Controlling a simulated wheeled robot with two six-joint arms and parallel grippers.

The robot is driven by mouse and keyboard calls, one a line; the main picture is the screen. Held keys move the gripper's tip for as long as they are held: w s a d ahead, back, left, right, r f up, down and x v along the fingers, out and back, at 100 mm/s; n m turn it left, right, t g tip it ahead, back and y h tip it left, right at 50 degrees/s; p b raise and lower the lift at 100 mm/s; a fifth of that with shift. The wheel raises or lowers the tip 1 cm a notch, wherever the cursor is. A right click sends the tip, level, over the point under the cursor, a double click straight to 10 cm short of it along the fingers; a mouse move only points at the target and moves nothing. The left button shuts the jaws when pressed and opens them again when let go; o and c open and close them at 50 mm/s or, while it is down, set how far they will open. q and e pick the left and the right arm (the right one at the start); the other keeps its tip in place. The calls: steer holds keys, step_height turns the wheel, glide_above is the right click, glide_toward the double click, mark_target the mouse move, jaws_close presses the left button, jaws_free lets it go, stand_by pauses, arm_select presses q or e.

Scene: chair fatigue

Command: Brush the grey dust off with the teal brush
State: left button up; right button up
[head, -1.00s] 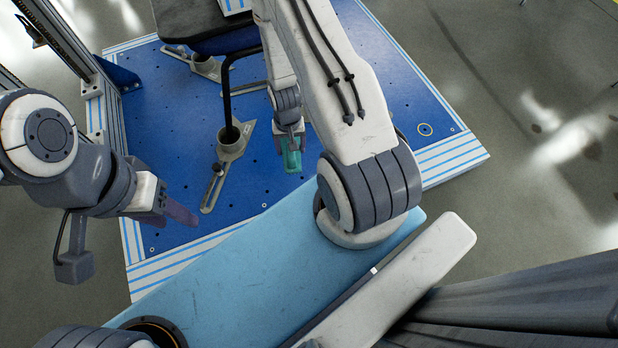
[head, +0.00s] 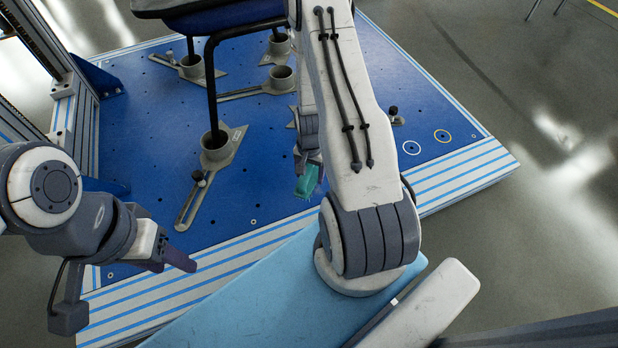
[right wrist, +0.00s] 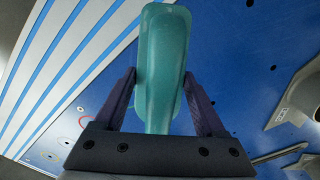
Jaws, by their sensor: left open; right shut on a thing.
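The teal brush (head: 307,181) is in my right gripper (head: 310,160), low over the blue platform and partly behind my right arm in the head view. In the right wrist view the brush (right wrist: 161,60) stands lengthwise between the two dark fingers, which are shut on it. My left gripper (head: 176,257) is open and empty over the near left part of the platform. I cannot make out any grey dust in these views. A chair with a dark seat (head: 225,14) and a black leg frame is cut off at the top.
The blue platform (head: 270,190) has a blue-and-white striped border (head: 240,266). Several grey clamps with round cups (head: 214,146) stand on it around the chair legs. A metal frame (head: 40,50) rises at the left.

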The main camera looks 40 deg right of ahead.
steer(key=shift+f+b, duration=2.9)
steer(key=shift+f, duration=0.15)
steer(key=shift+f+b, duration=0.8)
steer(key=shift+f, duration=0.15)
steer(key=shift+d+r, duration=0.15)
steer(key=shift+d, duration=0.15)
steer(key=shift+c, duration=0.6)
steer(key=d, duration=0.3)
steer(key=shift+s+d+b, duration=0.1)
steer(key=shift+s+b, duration=0.3)
steer(key=shift+s+d+f+b, duration=0.2)
steer(key=shift+f+b, duration=0.1)
steer(key=shift+b, duration=0.15)
steer(key=a, duration=0.1)
steer(key=a+p, duration=0.1)
steer(key=w+a+p, duration=0.1)
steer(key=a, duration=0.1)
steer(key=shift+r, duration=0.25)
steer(key=shift+c, duration=0.6)
step_height(320, 180, up, 3)
steer(key=shift+w+a+r+p, duration=0.1)
steer(key=shift+a+p, duration=0.05)
steer(key=shift+p, duration=1)
step_height(320, 180, up, 5)
steer(key=p, duration=0.5)
